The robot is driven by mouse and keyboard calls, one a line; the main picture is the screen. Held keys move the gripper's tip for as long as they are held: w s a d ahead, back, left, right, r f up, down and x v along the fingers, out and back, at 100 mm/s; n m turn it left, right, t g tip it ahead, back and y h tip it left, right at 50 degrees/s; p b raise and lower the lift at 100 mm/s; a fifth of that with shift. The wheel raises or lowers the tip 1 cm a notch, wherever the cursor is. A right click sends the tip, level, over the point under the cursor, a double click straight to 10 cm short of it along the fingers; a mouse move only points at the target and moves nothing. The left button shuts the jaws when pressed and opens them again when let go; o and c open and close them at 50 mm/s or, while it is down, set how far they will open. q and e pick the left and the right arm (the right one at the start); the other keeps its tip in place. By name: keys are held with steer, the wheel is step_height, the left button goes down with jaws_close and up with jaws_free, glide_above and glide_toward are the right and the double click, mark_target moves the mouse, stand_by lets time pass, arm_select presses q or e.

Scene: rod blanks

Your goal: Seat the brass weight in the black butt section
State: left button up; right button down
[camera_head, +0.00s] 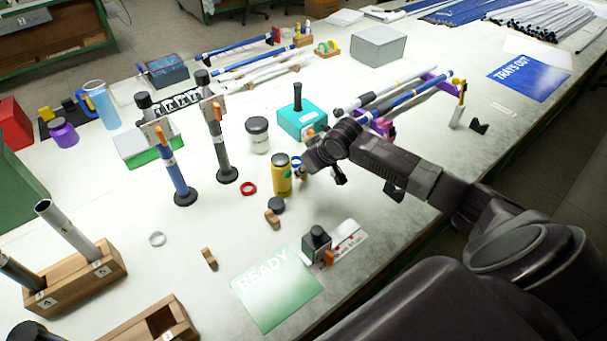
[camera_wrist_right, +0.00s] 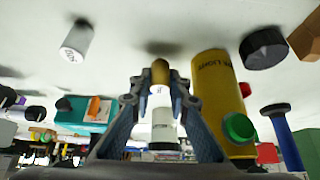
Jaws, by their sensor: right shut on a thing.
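My right gripper (camera_head: 308,165) reaches in from the right, just right of the yellow bottle and above the table. In the right wrist view the right gripper (camera_wrist_right: 160,98) is shut on a small brass-coloured piece, the brass weight (camera_wrist_right: 160,72), which sticks out past the fingertips. A white labelled part shows just behind it; I cannot tell whether it belongs to it. A black upright section (camera_head: 221,145) with an orange clamp stands on a round foot, beside a blue one (camera_head: 177,175). Another dark tube (camera_head: 17,272) leans in a wooden block. My left gripper is not seen.
The yellow bottle (camera_head: 281,175) stands close to my right gripper, also seen in the right wrist view (camera_wrist_right: 212,85). A white jar (camera_head: 257,135), a teal box (camera_head: 300,122) and a red ring (camera_head: 249,188) are nearby. The green READY mat (camera_head: 275,290) lies in front.

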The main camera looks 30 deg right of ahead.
step_height(320, 180, up, 19)
steer(key=b, duration=0.2)
steer(key=s+a, duration=1.5)
steer(key=a, duration=0.3)
steer(key=shift+s+a+m, duration=0.2)
steer(key=shift+a+m, duration=0.15)
steer(key=shift+m, duration=0.05)
steer(key=shift+f, duration=0.1)
